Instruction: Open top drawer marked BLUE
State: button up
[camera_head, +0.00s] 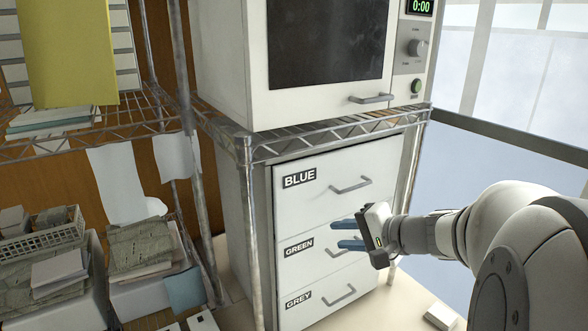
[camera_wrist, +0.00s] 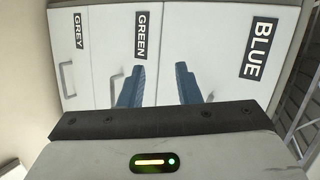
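The top drawer marked BLUE (camera_head: 318,195) is the uppermost of three white drawers in a cabinet below the metal rack shelf, and it looks shut. Its grey bar handle (camera_head: 351,186) shows in the head view, up and left of my gripper. My gripper (camera_head: 338,235) is open and empty, with two blue fingers pointing left toward the drawer fronts, about level with the green drawer. In the wrist view the BLUE drawer (camera_wrist: 225,40) is turned sideways at the right, and my gripper's fingers (camera_wrist: 160,88) stand apart. The BLUE handle is not clearly visible there.
The GREEN drawer (camera_head: 292,262) and GREY drawer (camera_head: 318,310) below look shut. A microwave-like appliance (camera_head: 245,95) stands on the wire shelf (camera_head: 330,133) above. A rack post (camera_head: 250,230) runs beside the cabinet's left edge. Papers and boxes (camera_head: 140,245) fill the left shelves.

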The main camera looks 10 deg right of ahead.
aim_at(358, 187)
jog(key=w+d+r+m+t+h+p, duration=0.1)
jog(key=w+d+r+m+t, duration=0.15)
jog(key=d, duration=0.25)
jog(key=w+d+r+m+t+h, duration=0.1)
jog(key=d+r+t, duration=0.1)
jog(key=d+r, duration=0.15)
jog(key=x, duration=0.2)
jog(key=p+x, duration=0.1)
jog(key=x, duration=0.2)
jog(key=p+x, duration=0.1)
jog(key=x, duration=0.1)
jog(key=shift+w+d+f, duration=0.1)
jog(key=shift+w+d, duration=0.15)
jog(key=shift+w, duration=0.2)
grip_shut()
